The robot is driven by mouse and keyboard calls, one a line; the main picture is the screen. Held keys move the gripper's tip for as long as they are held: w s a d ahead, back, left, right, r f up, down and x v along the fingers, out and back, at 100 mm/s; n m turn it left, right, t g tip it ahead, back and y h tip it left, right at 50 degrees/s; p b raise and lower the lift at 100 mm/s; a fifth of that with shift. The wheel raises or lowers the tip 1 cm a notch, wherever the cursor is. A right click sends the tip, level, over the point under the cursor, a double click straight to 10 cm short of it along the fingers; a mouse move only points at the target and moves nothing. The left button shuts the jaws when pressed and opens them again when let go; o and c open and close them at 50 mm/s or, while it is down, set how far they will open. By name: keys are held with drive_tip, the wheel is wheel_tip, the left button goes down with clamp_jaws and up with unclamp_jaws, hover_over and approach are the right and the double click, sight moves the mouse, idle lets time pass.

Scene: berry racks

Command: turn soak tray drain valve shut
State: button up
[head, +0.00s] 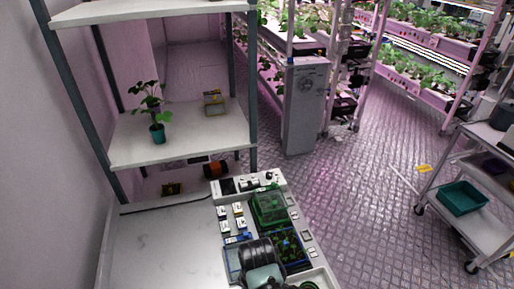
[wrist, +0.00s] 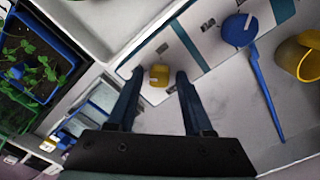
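My gripper (wrist: 155,84) is open in the wrist view, its two dark fingers spread apart. A small yellow block-like part (wrist: 158,75), perhaps the valve's knob, shows between the fingertips on a white panel with a teal stripe (wrist: 185,40). I see no finger touching it, and cannot tell its turn position. A blue round piece (wrist: 238,30) with a pale mark and a long blue handle (wrist: 266,92) lies to the right. In the head view, a blue tray with seedlings (head: 287,247) stands on the bench; my dark arm hides part of the area, and my fingertips are not clear.
A yellow cup-like ring (wrist: 298,57) is at the wrist view's right edge. A green tray (head: 268,207) and a white panel with knobs (head: 248,185) stand on the bench. The white bench top (head: 155,245) is clear at left. A shelf rack (head: 180,135) rises behind.

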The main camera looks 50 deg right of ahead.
clamp_jaws()
drive_tip(key=shift+r+m, duration=0.1)
drive_tip(key=shift+m, duration=0.2)
drive_tip(key=m+p, duration=0.2)
drive_tip(key=shift+m, duration=0.3)
drive_tip(key=m+p, duration=0.2)
drive_tip(key=m, duration=0.3)
drive_tip(key=shift+m, duration=0.3)
drive_tip(key=m+p, duration=0.1)
drive_tip(key=m, duration=0.3)
drive_tip(key=shift+w+m, duration=0.1)
drive_tip(key=shift+m, duration=0.2)
drive_tip(key=shift+m+p, duration=0.4)
drive_tip(key=shift+m, duration=1.8)
drive_tip(key=shift+d, duration=0.1)
drive_tip(key=shift+o, duration=1.2)
unclamp_jaws()
